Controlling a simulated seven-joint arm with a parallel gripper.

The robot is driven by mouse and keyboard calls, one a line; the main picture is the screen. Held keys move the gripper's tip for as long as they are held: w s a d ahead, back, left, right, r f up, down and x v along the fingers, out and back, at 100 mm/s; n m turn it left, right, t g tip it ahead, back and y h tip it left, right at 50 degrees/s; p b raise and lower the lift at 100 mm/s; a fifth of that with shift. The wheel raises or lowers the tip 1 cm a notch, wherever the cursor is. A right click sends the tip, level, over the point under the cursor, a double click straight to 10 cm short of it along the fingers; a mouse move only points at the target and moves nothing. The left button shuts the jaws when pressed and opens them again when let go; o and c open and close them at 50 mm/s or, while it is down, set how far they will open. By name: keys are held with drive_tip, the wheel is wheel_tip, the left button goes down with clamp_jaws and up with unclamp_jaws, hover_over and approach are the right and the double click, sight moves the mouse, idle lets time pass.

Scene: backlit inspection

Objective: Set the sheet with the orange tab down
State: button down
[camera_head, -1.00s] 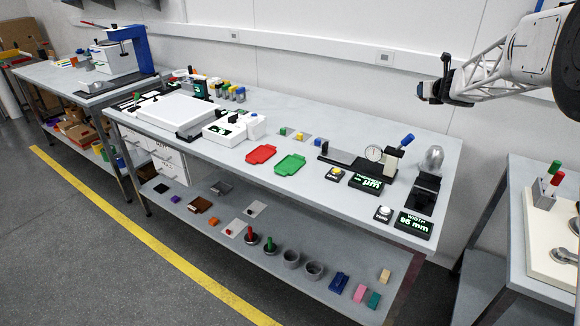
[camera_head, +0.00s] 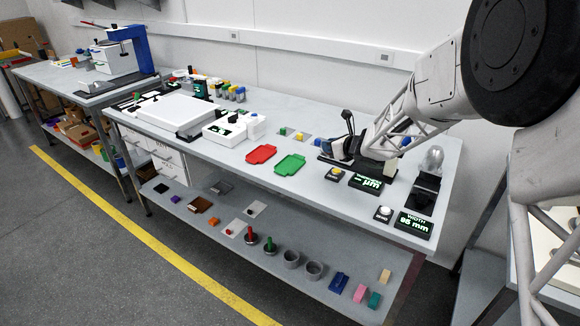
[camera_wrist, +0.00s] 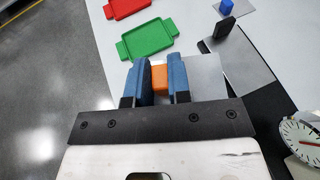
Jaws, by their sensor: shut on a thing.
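The orange tab (camera_wrist: 159,77) shows in the wrist view between the two blue fingers of my gripper (camera_wrist: 160,80). My gripper is shut on it. The thin light-grey sheet (camera_wrist: 208,76) extends from the tab, beyond and to the right of the fingers. In the head view my gripper (camera_head: 337,151) is low over the main bench, beside the thickness gauge, and the sheet cannot be made out there. I cannot tell whether the sheet touches a surface.
A dial gauge (camera_wrist: 303,140) stands right of my gripper in the wrist view. A grey plate (camera_wrist: 242,57) with a black upright piece (camera_wrist: 224,28) is near the sheet. Green (camera_head: 290,164) and red (camera_head: 261,154) trays lie to the left. Displays (camera_head: 367,182) stand in front.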

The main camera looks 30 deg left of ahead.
drive_tip(key=s+a+f+n+g, duration=0.2)
drive_tip(key=s+f, duration=0.1)
drive_tip(key=s, duration=0.3)
drive_tip(key=s+a+f+n+g, duration=0.1)
drive_tip(key=s+a+f+g, duration=0.1)
drive_tip(key=s, duration=0.5)
drive_tip(key=shift+s+a+f+n+y, duration=0.25)
drive_tip(key=shift+a+f+n+y, duration=0.15)
drive_tip(key=shift+f, duration=0.25)
hover_over(287, 169)
drive_tip(key=shift+w+f, duration=0.1)
drive_tip(key=shift+f, duration=0.65)
drive_tip(key=shift+f, duration=1.75)
drive_tip(key=shift+f, duration=0.1)
drive_tip(key=c, duration=1.3)
unclamp_jaws()
drive_tip(key=shift+c, duration=0.2)
